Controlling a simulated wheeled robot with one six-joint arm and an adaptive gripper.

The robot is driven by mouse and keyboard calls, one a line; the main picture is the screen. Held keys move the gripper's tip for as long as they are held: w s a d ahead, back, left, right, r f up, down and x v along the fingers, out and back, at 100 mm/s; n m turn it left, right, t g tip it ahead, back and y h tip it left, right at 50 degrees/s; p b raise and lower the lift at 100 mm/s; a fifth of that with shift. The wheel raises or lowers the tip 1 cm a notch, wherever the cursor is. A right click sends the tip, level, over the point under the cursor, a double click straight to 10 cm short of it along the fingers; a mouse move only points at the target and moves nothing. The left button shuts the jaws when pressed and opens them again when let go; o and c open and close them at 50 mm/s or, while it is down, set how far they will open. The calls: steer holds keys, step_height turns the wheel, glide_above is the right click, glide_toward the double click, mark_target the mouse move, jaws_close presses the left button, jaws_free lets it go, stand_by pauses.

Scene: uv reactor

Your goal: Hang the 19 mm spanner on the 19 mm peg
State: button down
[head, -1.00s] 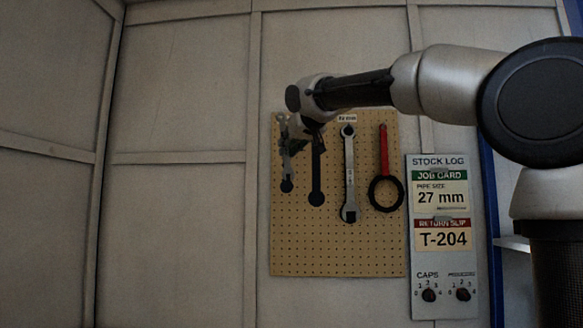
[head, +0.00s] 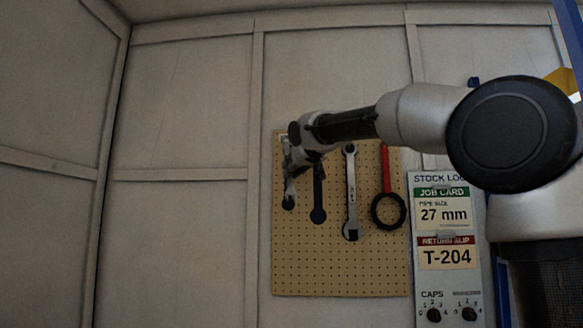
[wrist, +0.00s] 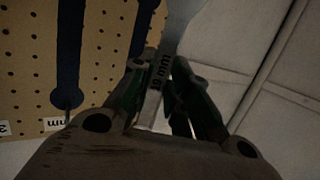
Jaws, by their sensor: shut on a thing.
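My gripper (head: 305,160) is shut on the 19 mm spanner (head: 290,186), in front of the pegboard's upper left. The spanner hangs nearly upright in the head view, over the leftmost dark tool outline (head: 288,205). In the wrist view that outline (wrist: 144,28) shows beside the spanner. The 19 mm peg is hidden by my gripper and the spanner. I cannot tell whether the spanner touches the board.
The pegboard (head: 340,262) also has an empty dark outline (head: 318,195), a large hanging spanner (head: 351,195) and a red-handled ring tool (head: 388,208). A stock log panel (head: 445,285) with knobs stands to its right. Bare wall (head: 190,230) lies left.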

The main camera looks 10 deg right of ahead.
steer(key=shift+w+d+f, duration=0.2)
steer(key=shift+w+d, duration=0.1)
steer(key=shift+w, duration=0.55)
steer(key=shift+w+d+f, duration=0.15)
steer(key=shift+w+d, duration=0.1)
steer(key=shift+w, duration=0.6)
steer(key=shift+w+d+f, duration=0.2)
steer(key=shift+w+d, duration=0.1)
steer(key=shift+w, duration=0.55)
steer(key=c, duration=1.3)
jaws_free()
steer(key=v, duration=1.2)
steer(key=shift+f, duration=0.1)
